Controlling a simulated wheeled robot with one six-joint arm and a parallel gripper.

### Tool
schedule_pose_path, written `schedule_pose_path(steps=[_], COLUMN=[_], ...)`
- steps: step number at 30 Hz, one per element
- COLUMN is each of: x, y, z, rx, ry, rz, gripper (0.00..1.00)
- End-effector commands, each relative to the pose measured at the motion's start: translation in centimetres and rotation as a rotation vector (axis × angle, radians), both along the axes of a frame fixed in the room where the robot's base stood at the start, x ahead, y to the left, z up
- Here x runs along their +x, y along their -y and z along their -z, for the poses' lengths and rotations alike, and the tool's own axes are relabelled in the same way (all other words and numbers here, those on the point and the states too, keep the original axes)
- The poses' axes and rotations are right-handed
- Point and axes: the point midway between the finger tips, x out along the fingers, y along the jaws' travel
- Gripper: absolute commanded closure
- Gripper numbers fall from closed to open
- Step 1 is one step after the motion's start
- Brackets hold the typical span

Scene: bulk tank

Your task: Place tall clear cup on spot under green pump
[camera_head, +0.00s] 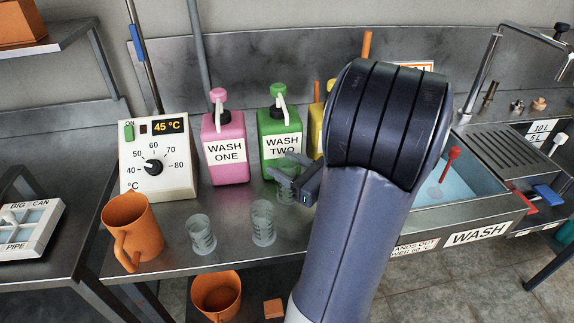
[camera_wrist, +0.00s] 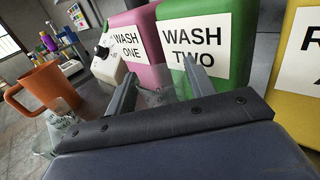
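The green pump bottle labelled WASH TWO (camera_head: 280,130) stands at the back of the steel counter; it also shows in the wrist view (camera_wrist: 205,50). My gripper (camera_head: 288,168) is just in front of it. A clear cup (camera_head: 287,192) is between my fingers, close to the bottle's foot. In the wrist view this clear cup (camera_wrist: 158,97) fills the gap between both fingers, so the gripper looks shut on it. My fingers and arm partly hide it, so its height and whether its base touches the counter cannot be told. Two other clear cups (camera_head: 201,234) (camera_head: 263,222) stand to the left.
The pink WASH ONE bottle (camera_head: 225,145) stands left of the green one; a yellow bottle (camera_head: 318,130) is partly behind my arm. A temperature box (camera_head: 158,160) and orange jug (camera_head: 130,230) are at the left. A sink (camera_head: 465,180) lies right.

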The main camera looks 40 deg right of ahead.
Motion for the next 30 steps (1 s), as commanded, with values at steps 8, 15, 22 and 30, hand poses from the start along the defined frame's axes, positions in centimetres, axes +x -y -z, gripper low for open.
schedule_pose_path(steps=[8, 15, 22, 30], x=[0.0, -0.2, -3.0, -7.2], y=[0.0, 0.1, 0.7, 1.5], z=[0.0, -0.5, -0.4, -0.4], rx=[0.0, -0.001, 0.0, -0.001], ry=[0.0, 0.0, 0.0, 0.0], rz=[0.0, 0.001, 0.007, 0.007], gripper=[0.36, 0.36, 0.36, 0.36])
